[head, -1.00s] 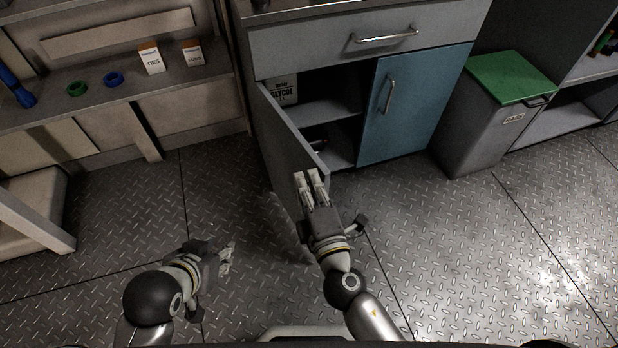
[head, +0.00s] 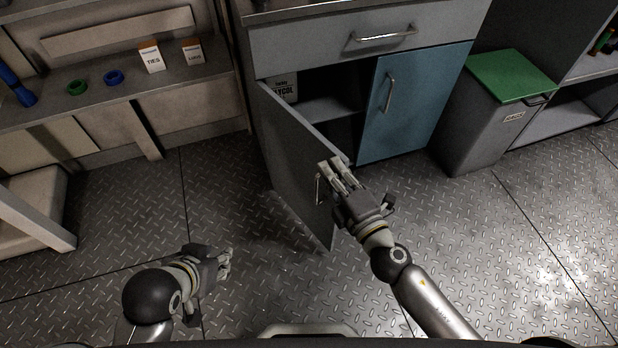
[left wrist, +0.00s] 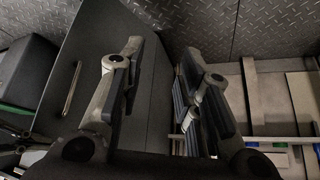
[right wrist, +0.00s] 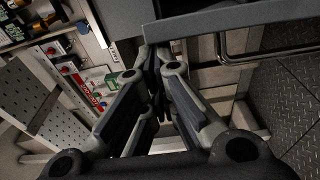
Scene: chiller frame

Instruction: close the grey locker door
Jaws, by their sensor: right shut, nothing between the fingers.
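The grey locker door (head: 292,150) is hinged at the left of the cabinet and stands partly open, its outer face and bar handle (head: 318,190) showing. The door and its handle (left wrist: 72,88) also show in the left wrist view. My right gripper (head: 335,165) is shut and empty, its fingertips at the upper part of the door's free edge, right of the handle; whether they touch is unclear. It also shows closed in the right wrist view (right wrist: 152,62). My left gripper (head: 227,262) is open and empty, low over the floor, left of and apart from the door.
The locker holds a shelf (head: 325,108) and a glycol container (head: 284,87). A blue door (head: 415,105) is shut to its right, under a grey drawer (head: 330,45). A green-lidded bin (head: 480,135) stands further right. The metal floor (head: 470,250) is clear.

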